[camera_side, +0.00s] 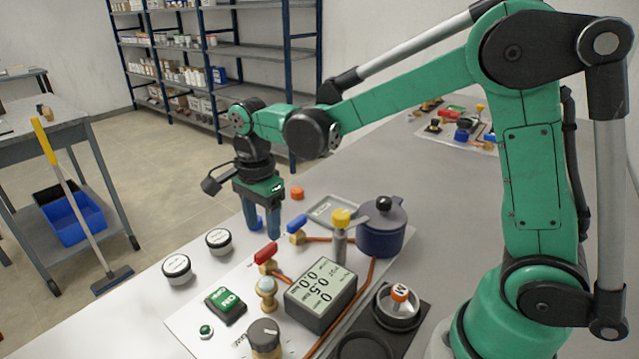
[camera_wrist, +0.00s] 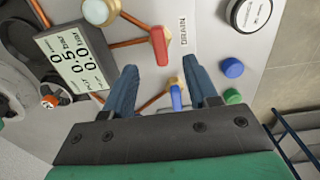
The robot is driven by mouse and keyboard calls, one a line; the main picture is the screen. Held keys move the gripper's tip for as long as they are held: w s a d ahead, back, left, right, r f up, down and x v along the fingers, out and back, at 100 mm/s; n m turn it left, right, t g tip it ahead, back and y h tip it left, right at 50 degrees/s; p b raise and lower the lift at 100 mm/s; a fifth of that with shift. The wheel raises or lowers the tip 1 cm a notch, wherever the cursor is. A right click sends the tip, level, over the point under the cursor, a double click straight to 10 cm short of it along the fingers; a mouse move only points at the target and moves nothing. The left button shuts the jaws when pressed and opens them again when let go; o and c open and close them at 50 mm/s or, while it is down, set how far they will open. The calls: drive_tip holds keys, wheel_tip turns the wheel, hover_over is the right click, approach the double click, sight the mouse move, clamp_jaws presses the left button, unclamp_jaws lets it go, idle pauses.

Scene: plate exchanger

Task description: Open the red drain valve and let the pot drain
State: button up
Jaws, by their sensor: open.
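The red drain valve handle (camera_side: 266,253) sits on a brass fitting at the near end of a copper pipe on the white board. In the wrist view the red handle (camera_wrist: 158,46) lies just beyond my fingertips, beside a printed label. My gripper (camera_side: 261,230) points down, open and empty, behind and above the red handle in the side view. Its blue fingers (camera_wrist: 160,67) are apart in the wrist view, with the red handle near the gap and not visibly touched. The dark blue lidded pot (camera_side: 382,232) stands to the right; its contents are hidden.
A display box (camera_side: 320,295), green ON button (camera_side: 225,305) and black knob (camera_side: 264,336) are nearer. Two round white-topped jars (camera_side: 177,268) stand left. Blue (camera_wrist: 232,68) and green caps (camera_wrist: 233,97) lie nearby.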

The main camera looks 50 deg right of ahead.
sight(266, 249)
drive_tip(key=shift+f, duration=2.6)
clamp_jaws()
